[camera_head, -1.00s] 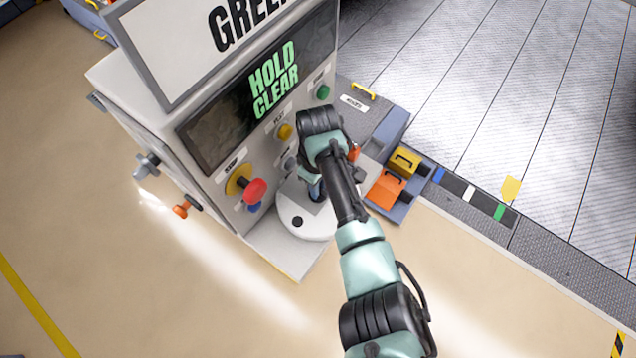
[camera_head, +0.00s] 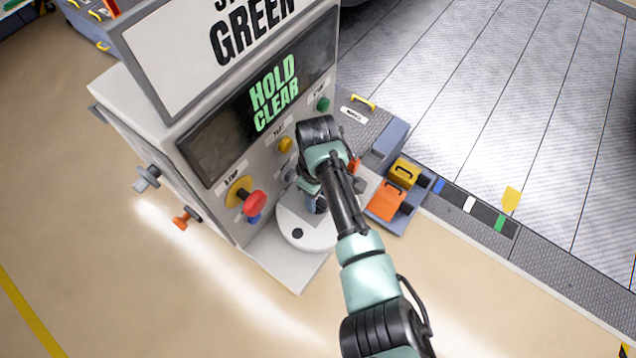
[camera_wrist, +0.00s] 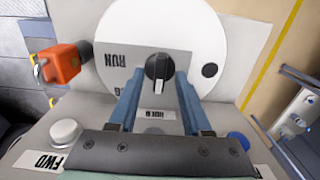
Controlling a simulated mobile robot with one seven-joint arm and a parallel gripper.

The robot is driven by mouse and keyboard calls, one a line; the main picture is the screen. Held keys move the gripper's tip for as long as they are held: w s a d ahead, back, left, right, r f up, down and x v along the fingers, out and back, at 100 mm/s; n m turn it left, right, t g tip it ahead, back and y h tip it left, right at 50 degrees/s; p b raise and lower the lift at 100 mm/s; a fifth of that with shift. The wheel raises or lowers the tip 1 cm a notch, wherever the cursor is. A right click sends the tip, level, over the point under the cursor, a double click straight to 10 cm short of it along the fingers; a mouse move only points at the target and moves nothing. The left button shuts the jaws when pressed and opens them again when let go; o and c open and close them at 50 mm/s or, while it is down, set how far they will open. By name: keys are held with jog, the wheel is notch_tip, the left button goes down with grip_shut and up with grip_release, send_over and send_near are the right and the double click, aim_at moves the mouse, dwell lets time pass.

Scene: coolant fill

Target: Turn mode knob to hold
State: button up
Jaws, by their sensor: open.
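The mode knob (camera_wrist: 158,68) is black with a white pointer line, on a grey plate in front of a white disc, in the wrist view. Its plate carries an upside-down RUN label (camera_wrist: 130,57); a second label (camera_wrist: 157,115) below it is small and partly unreadable. My gripper (camera_wrist: 161,76) is open, with one blue finger on each side of the knob. I cannot tell whether the fingers touch it. In the head view my arm hides the knob, and my gripper (camera_head: 317,203) shows partly beside the white disc (camera_head: 291,232).
The console screen (camera_head: 262,92) reads HOLD CLEAR. A red stop button (camera_head: 255,203) and yellow button (camera_head: 285,145) are on its face. In the wrist view, an orange padlock-like block (camera_wrist: 61,63) is left, a white FWD button (camera_wrist: 66,132) lower left, a blue button (camera_wrist: 238,139) right.

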notch_tip(320, 180, up, 12)
jog(key=b, duration=0.2)
jog(key=shift+r, duration=0.25)
jog(key=shift+f, duration=0.1)
dwell(0.3)
